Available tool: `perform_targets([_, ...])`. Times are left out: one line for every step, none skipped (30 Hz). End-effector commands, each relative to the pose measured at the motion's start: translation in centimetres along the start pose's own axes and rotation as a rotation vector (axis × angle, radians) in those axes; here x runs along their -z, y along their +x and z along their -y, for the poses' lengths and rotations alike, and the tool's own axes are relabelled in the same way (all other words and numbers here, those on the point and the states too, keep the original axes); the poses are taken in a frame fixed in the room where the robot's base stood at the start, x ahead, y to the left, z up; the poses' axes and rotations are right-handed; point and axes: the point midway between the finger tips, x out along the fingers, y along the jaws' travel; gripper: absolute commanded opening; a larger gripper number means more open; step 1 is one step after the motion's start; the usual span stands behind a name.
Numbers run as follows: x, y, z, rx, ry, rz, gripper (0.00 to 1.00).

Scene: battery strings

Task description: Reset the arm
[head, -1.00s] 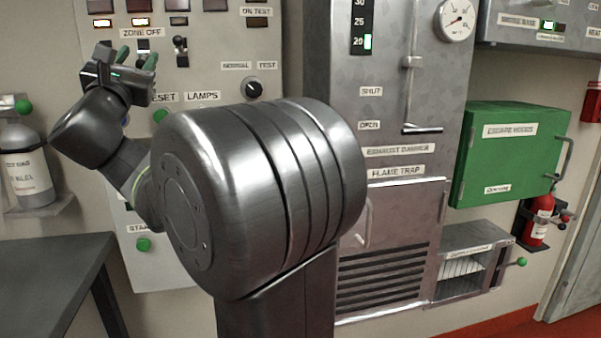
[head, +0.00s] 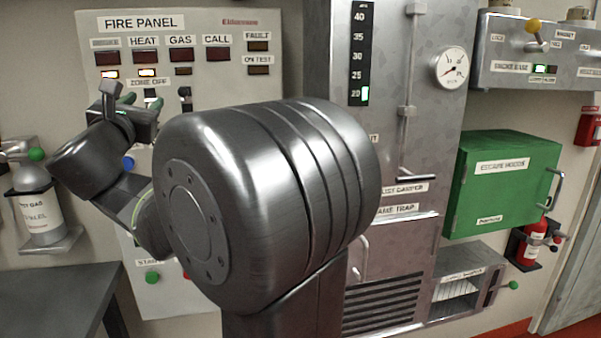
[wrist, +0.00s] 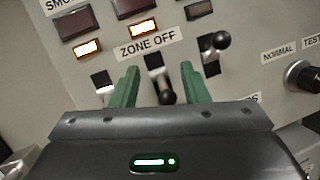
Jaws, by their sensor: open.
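My gripper (wrist: 150,88) is open, with two green fingers pointing at the fire panel (head: 240,105). In the wrist view the fingers stand on either side of the middle zone-off toggle lever (wrist: 166,97), which points down. I cannot tell how deep they reach around it. The toggle to its right (wrist: 221,40) points up. A slot at the left (wrist: 101,82) is partly hidden by a finger. In the head view my gripper (head: 130,103) is at the panel's left side, below the lit lamps, and my arm hides much of the panel.
A grey cabinet (head: 425,130) with a gauge stands right of my arm. A green escape-hoods box (head: 505,205) and a red extinguisher (head: 529,248) are further right. A gas bottle (head: 38,208) hangs at the left above a dark table (head: 50,290).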

Motion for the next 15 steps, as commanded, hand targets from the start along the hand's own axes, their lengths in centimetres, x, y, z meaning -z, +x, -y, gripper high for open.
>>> perform_targets([-0.6, 0.16, -0.17, 0.001, -0.002, -0.011, 0.41])
perform_targets([-0.64, 0.17, -0.17, 0.003, -0.003, -0.018, 0.41])
perform_targets([-0.67, 0.2, -0.17, 0.005, -0.005, -0.027, 0.41])
perform_targets([-0.7, 0.21, -0.19, 0.006, -0.006, -0.034, 0.41])
perform_targets([-0.74, 0.23, -0.21, 0.007, -0.008, -0.04, 0.41])
perform_targets([-0.8, 0.25, -0.22, 0.009, -0.01, -0.049, 0.41])
perform_targets([-0.85, 0.27, -0.23, 0.01, -0.011, -0.056, 0.41])
perform_targets([-0.89, 0.29, -0.24, 0.012, -0.012, -0.063, 0.41])
perform_targets([-0.94, 0.31, -0.27, 0.013, -0.014, -0.071, 0.41])
perform_targets([-0.97, 0.33, -0.29, 0.014, -0.016, -0.078, 0.41])
perform_targets([-1.0, 0.34, -0.3, 0.015, -0.018, -0.084, 0.41])
perform_targets([-1.04, 0.36, -0.31, 0.017, -0.019, -0.093, 0.41])
perform_targets([-1.07, 0.37, -0.32, 0.019, -0.02, -0.1, 0.41])
perform_targets([-1.12, 0.4, -0.34, 0.02, -0.021, -0.106, 0.41])
perform_targets([-1.18, 0.43, -0.36, 0.021, -0.023, -0.114, 0.41])
